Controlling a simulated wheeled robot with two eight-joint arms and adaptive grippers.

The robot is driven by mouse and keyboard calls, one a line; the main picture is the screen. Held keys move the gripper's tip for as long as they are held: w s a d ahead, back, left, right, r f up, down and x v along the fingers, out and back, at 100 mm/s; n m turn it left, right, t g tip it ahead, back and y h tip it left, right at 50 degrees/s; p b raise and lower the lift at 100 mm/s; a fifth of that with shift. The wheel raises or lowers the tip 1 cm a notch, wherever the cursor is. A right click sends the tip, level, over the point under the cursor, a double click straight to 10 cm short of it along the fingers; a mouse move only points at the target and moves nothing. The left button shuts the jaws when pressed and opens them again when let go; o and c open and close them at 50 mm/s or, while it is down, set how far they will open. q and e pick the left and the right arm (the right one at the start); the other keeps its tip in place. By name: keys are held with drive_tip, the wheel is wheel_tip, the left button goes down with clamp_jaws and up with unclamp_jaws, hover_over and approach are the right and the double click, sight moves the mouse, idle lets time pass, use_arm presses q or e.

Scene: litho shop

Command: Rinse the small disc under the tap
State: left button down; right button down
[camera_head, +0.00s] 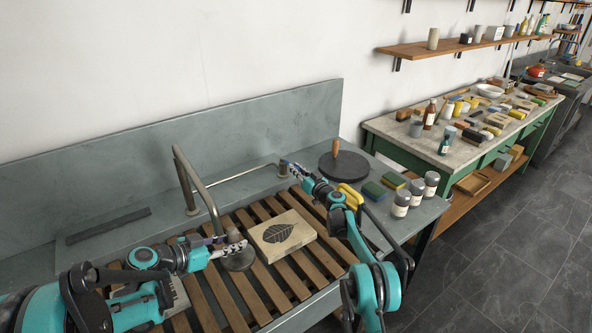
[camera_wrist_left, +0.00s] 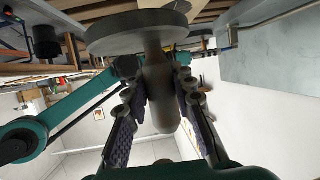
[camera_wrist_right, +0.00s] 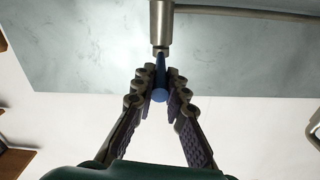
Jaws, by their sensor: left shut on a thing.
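The small grey disc (camera_head: 238,257) is under the lower end of the bent metal tap spout (camera_head: 207,200), above the wooden slats. My left gripper (camera_head: 228,247) is shut on its handle; the left wrist view shows the handle (camera_wrist_left: 160,95) between the fingers and the disc (camera_wrist_left: 138,30) beyond. My right gripper (camera_head: 297,170) is at the tap's valve post (camera_head: 283,170). In the right wrist view, a blue lever (camera_wrist_right: 160,80) lies between its fingers, below the metal post (camera_wrist_right: 161,25). Whether the fingers press on it cannot be told. I see no running water.
A pale block with a leaf print (camera_head: 282,235) lies on the slatted rack (camera_head: 240,300) between my arms. A larger dark disc with a wooden handle (camera_head: 343,168), sponges (camera_head: 373,191) and jars (camera_head: 401,203) stand right of the sink. A dark bar (camera_head: 108,226) lies at the left.

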drive_tip(key=shift+s+a+m+t+h, duration=0.25)
drive_tip(key=shift+a+m+t+h, duration=0.2)
drive_tip(key=shift+m+h, duration=0.25)
drive_tip(key=shift+s+a+m+t+h, duration=0.2)
drive_tip(key=shift+a+m+t+h, duration=0.25)
drive_tip(key=shift+h, duration=0.35)
drive_tip(key=c, duration=1.6)
unclamp_jaws()
drive_tip(key=shift+o, duration=0.2)
drive_tip(key=shift+s+d, duration=0.1)
drive_tip(key=v, duration=1.1)
drive_tip(key=shift+s, duration=0.35)
drive_tip(key=shift+d, duration=0.1)
